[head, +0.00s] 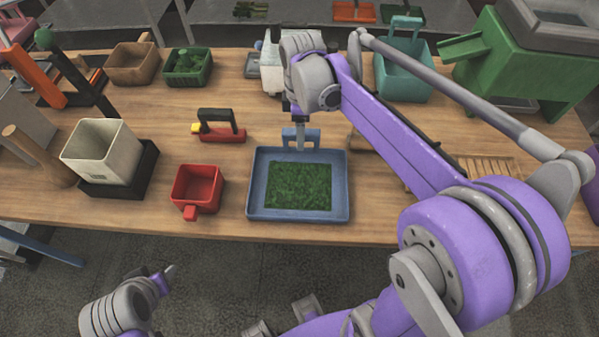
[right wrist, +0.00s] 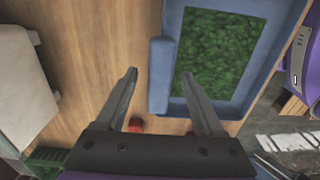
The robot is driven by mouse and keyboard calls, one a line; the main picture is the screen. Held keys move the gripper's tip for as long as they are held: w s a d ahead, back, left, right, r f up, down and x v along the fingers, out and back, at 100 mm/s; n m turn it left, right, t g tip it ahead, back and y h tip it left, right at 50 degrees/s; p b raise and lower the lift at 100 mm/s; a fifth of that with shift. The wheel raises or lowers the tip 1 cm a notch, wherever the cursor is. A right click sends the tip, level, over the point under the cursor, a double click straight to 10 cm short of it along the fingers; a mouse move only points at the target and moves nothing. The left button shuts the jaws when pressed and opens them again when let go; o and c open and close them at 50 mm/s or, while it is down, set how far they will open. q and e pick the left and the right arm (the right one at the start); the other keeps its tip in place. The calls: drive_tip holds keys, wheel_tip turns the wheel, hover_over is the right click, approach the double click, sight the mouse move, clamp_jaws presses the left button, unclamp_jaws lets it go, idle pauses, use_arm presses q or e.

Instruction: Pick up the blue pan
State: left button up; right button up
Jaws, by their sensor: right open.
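The blue pan (head: 254,185) lies flat near the front edge of the table, with green granular material inside. Its handle (head: 288,134) is at the far side. My right gripper (head: 300,142) points down over the handle, partly covering it. In the right wrist view, the pan (right wrist: 174,22) is at the upper right and its handle (right wrist: 160,85) appears between the two spread fingers (right wrist: 160,74). I cannot tell how far above the handle the fingertips are. My left gripper (head: 168,272) is low at the bottom left, away from the pan; its jaw opening is unclear.
A red scoop-like cup (head: 196,188) stands just left of the pan. A red-and-black tool (head: 220,128) lies behind it. A cream bin (head: 100,152) on a black base is farther left. A teal container (head: 403,75) and a green machine (head: 520,65) stand at the back right.

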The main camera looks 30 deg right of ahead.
drive_tip(key=shift+f, duration=0.2)
clamp_jaws()
idle(1.3)
